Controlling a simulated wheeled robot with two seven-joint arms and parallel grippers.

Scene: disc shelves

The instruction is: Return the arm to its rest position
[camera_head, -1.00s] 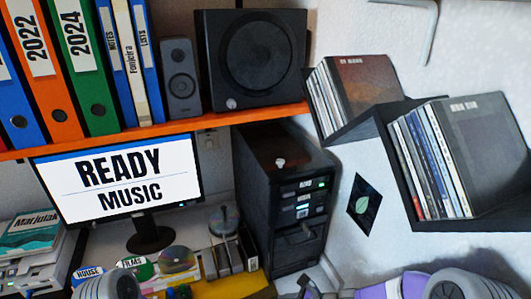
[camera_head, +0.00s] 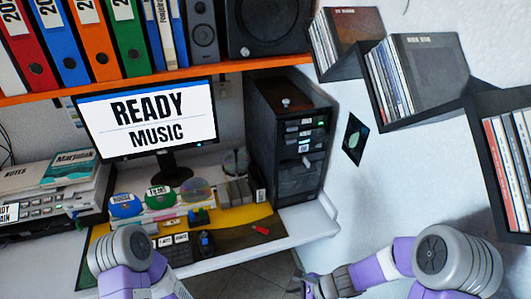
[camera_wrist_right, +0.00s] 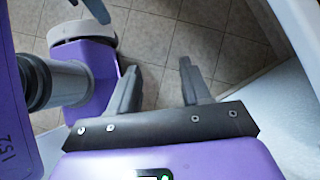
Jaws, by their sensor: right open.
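My right gripper (camera_wrist_right: 157,82) is open in the right wrist view. Its two dark fingers stand apart with only tiled floor showing between them, so it holds nothing. In the head view my right arm (camera_head: 400,262) comes in from the lower right and reaches left along the bottom edge, below the wall shelves and in front of the desk. My left arm (camera_head: 128,265) shows at the lower left in front of the desk; its gripper is out of view.
Zigzag wall shelves (camera_head: 372,95) hold discs at the right. The desk (camera_head: 300,225) carries a monitor (camera_head: 150,120), a black computer tower (camera_head: 290,140), and discs on stands. Binders and a speaker stand on the orange shelf (camera_head: 235,66). Tiled floor (camera_wrist_right: 215,40) lies below the right gripper.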

